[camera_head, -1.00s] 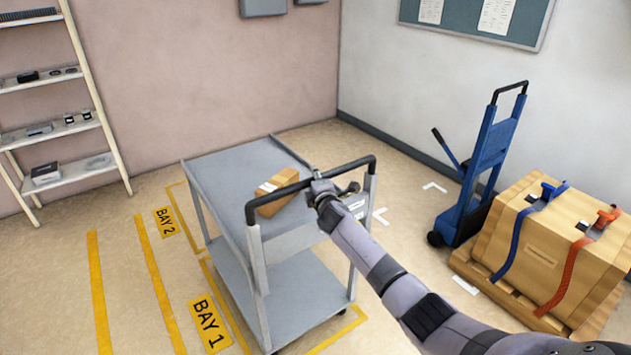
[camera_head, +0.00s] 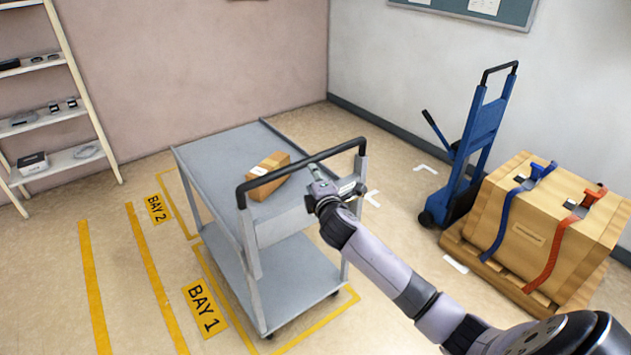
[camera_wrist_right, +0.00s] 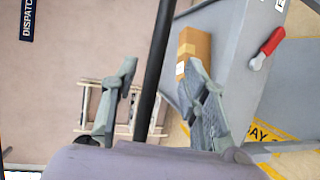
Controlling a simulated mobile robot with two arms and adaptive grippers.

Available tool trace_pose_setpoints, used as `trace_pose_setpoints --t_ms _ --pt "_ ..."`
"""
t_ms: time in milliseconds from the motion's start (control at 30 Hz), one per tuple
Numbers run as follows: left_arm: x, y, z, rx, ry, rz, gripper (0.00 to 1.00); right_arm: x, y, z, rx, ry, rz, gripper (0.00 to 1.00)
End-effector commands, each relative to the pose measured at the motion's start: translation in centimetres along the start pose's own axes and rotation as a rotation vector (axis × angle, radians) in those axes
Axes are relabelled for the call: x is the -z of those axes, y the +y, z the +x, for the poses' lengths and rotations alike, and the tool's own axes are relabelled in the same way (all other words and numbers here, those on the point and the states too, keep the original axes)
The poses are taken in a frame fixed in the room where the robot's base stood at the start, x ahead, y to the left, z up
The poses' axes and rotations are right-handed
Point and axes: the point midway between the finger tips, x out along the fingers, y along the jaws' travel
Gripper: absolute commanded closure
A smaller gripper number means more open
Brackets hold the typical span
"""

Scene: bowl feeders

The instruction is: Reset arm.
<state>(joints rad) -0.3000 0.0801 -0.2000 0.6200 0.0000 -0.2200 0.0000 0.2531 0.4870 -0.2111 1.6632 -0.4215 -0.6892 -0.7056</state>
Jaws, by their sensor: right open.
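My right gripper (camera_head: 322,180) is at the handle side of the grey cart (camera_head: 215,150), close to the cart's black handle bar (camera_head: 300,172). In the right wrist view the right gripper (camera_wrist_right: 165,95) is open, with its two fingers spread. The black bar (camera_wrist_right: 158,70) crosses the picture between them; whether it touches them I cannot tell. A brown cardboard box (camera_head: 268,178) sits on the cart's top shelf, behind the bar. The box also shows in the wrist view (camera_wrist_right: 196,45), beyond the right-hand finger. My left gripper is not in view.
A blue hand truck (camera_head: 478,140) stands at the right, beside a pallet with a large strapped box (camera_head: 530,230). A shelf rack (camera_head: 85,90) stands at the left. The floor with yellow bay markings (camera_head: 203,307) is clear left of the cart.

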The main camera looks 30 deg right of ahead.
Motion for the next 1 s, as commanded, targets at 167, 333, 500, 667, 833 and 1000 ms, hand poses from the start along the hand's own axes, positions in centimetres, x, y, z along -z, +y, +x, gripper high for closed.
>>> trace_pose_setpoints --t_ms 167,333,500,667,833,1000 --pt "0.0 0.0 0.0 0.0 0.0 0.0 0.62 -0.1 0.0 -0.7 0.0 -0.001 0.0 0.59" --pt "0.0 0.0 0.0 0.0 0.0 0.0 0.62 -0.1 0.0 -0.7 0.0 -0.001 0.0 0.59" --pt "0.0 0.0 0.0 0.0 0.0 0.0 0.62 -0.1 0.0 -0.7 0.0 -0.001 0.0 0.59" --pt "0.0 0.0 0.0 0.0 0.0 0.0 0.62 0.0 -0.1 -0.7 0.002 -0.001 0.001 0.59" --pt "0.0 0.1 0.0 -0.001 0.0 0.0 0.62 0.2 -4.8 -0.5 0.08 0.006 0.047 0.59" --pt "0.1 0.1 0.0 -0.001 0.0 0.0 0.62 0.7 -16.6 -1.5 0.276 0.007 0.182 0.59"
